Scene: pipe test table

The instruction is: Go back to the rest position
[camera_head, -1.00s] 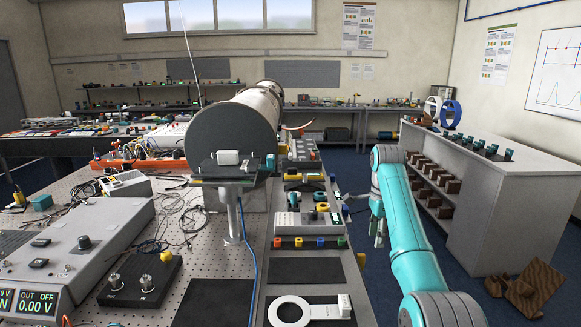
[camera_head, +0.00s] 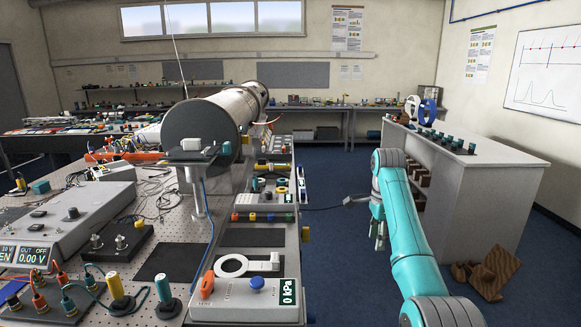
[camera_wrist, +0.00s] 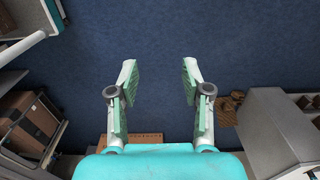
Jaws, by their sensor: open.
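My gripper (camera_wrist: 160,82) is open and empty in the wrist view, its two fingers spread over bare blue floor. In the head view my teal arm (camera_head: 408,240) reaches forward to the right of the pipe test table (camera_head: 287,207). My gripper (camera_head: 378,233) shows there only partly, hanging beside the arm over the aisle, apart from the table edge. The large grey pipe (camera_head: 225,110) lies along the table to the left. Nothing is held.
A grey shelf unit (camera_head: 490,200) with brown boxes stands to the right. A brown crumpled piece (camera_head: 487,273) lies on the floor beside it. A grey pressure box (camera_head: 245,301) sits at the table's near edge. The blue floor between is clear.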

